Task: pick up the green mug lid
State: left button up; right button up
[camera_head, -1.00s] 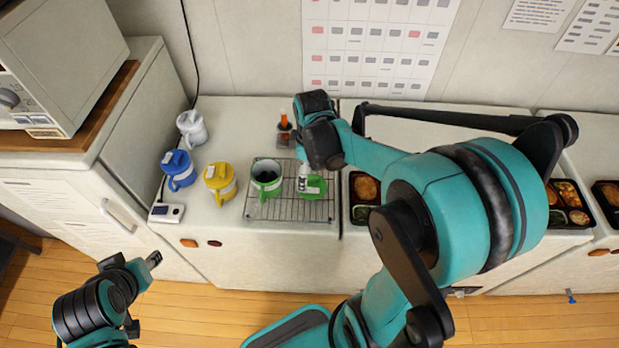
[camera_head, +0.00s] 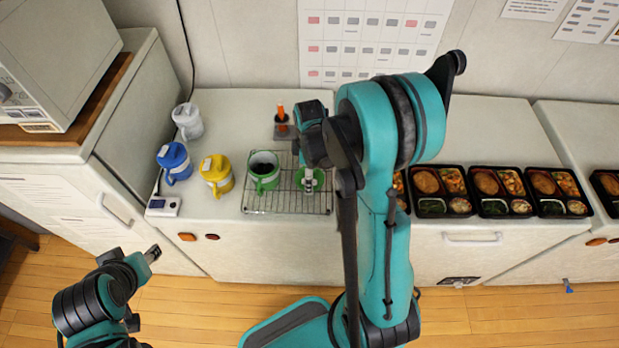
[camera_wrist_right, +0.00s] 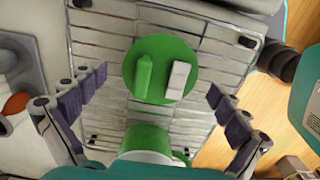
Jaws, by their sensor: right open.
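The green mug lid (camera_head: 319,178) lies on the wire rack (camera_head: 322,208), partly hidden by my right gripper (camera_head: 308,180). In the right wrist view the lid (camera_wrist_right: 152,50) is a flat green disc with a green raised bar and a pale block on top. My right fingers are open, one to each side of the lid, and the gripper holds nothing. The open green mug (camera_head: 264,174) stands on the rack just left of the lid. My left gripper (camera_head: 152,254) is low at the left, away from the counter; its opening is unclear.
Yellow (camera_head: 218,178), blue (camera_head: 174,165) and white (camera_head: 187,122) lidded mugs stand left of the rack. An orange item in a dark holder (camera_head: 282,122) stands behind it. Several bento trays (camera_head: 443,206) line the counter at the right. A small white device (camera_head: 163,207) sits at the front left.

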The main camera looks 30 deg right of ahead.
jog(key=c, duration=1.2)
jog(key=shift+s+a, duration=0.1)
jog(key=shift+s, duration=0.05)
jog(key=c, duration=0.5)
